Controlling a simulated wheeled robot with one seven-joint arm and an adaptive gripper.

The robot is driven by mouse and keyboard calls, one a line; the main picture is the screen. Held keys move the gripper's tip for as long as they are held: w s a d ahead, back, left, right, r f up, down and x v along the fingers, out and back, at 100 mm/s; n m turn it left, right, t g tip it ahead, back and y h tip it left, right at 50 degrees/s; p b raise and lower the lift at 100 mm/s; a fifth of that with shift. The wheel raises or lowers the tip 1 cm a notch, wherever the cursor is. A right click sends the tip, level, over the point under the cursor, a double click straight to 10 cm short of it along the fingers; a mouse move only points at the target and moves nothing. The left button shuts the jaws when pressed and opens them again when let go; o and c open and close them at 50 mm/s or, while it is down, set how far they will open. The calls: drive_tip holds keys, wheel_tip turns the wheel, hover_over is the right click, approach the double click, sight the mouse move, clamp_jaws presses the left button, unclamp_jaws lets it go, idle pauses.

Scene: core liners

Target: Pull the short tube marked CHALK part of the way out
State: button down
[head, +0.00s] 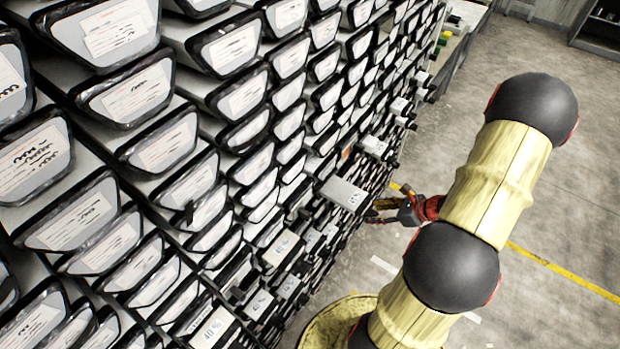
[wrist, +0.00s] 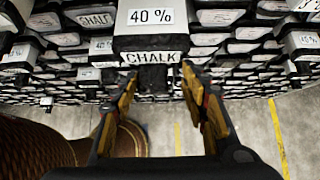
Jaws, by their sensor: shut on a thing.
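A grey tube marked CHALK (wrist: 138,30) has a white 40 % label on top and its name on the front end, with a dark part below the name. It juts from the wall of tubes, and I take it to be the protruding tube (head: 343,192) in the head view. My gripper (wrist: 155,78) is shut on its front end, one finger on each side. It also shows in the head view (head: 378,208), at the tube's outer end. How far the tube reaches back inside the rack is hidden. Another tube marked CHALK (wrist: 95,20) sits at the upper left.
The rack is packed with labelled tube ends (head: 240,95). Several other tubes with 40 % labels (head: 212,326) stick out around and below, close to my gripper. A concrete floor (head: 560,215) with a yellow line lies open on the right.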

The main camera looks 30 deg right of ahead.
drive_tip(key=shift+s+a+f, duration=0.2)
drive_tip(key=shift+s+a, duration=0.05)
drive_tip(key=shift+s, duration=0.1)
drive_tip(key=c, duration=1.6)
unclamp_jaws()
drive_tip(key=shift+s+r, duration=0.2)
drive_tip(key=shift+s, duration=0.1)
drive_tip(key=shift+c, duration=0.2)
drive_tip(key=o, duration=0.3)
drive_tip(key=shift+w+d, duration=0.15)
drive_tip(key=shift+w, duration=0.15)
drive_tip(key=shift+o, duration=0.2)
drive_tip(key=shift+s, duration=0.1)
drive_tip(key=v, duration=1.2)
drive_tip(key=shift+o, duration=0.2)
drive_tip(key=shift+r, duration=0.1)
